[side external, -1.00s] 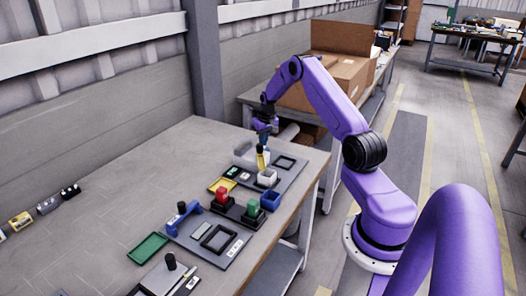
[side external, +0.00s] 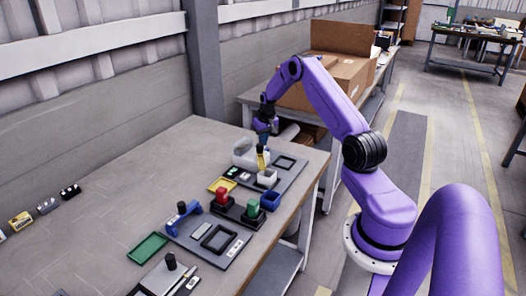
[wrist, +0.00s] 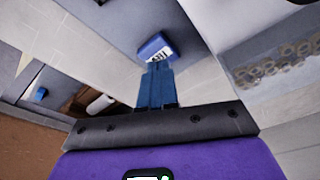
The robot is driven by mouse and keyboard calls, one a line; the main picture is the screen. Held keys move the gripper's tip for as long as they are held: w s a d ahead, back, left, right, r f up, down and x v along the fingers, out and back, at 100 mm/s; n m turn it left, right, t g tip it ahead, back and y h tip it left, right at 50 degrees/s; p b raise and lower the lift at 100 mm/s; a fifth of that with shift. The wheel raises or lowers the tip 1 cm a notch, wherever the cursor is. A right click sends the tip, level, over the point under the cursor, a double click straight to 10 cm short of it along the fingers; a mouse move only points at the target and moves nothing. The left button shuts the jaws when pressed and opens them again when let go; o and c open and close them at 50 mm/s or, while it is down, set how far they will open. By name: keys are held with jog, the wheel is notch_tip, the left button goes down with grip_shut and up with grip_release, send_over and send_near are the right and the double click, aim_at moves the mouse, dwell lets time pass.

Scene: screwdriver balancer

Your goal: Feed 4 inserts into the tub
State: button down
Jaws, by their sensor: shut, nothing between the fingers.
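My gripper (side external: 263,138) is low over the far end of the bench, above the grey-white fixture and beside a yellow upright tool (side external: 262,160). In the wrist view its blue fingers (wrist: 158,72) are together with nothing between them. A blue block-like thing with a white label (wrist: 158,47) shows just past the fingertips; I cannot tell whether they touch. A small blue tub (side external: 270,201) and a white open box (side external: 267,177) stand near the bench's right edge. A yellow tray (side external: 222,185) lies to their left. Individual inserts are too small to tell apart.
A blue-handled fixture (side external: 183,216) and a green tray (side external: 147,248) are nearer the camera. The bench's left part is mostly clear. Cardboard boxes (side external: 345,75) stand behind my arm.

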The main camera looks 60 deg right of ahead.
jog(key=shift+f, duration=0.85)
dwell(0.6)
dwell(0.3)
jog(key=shift+r, duration=3.5)
jog(key=shift+r, duration=3)
jog(key=shift+f, duration=0.1)
jog(key=shift+f, duration=5.55)
jog(key=shift+f, duration=0.35)
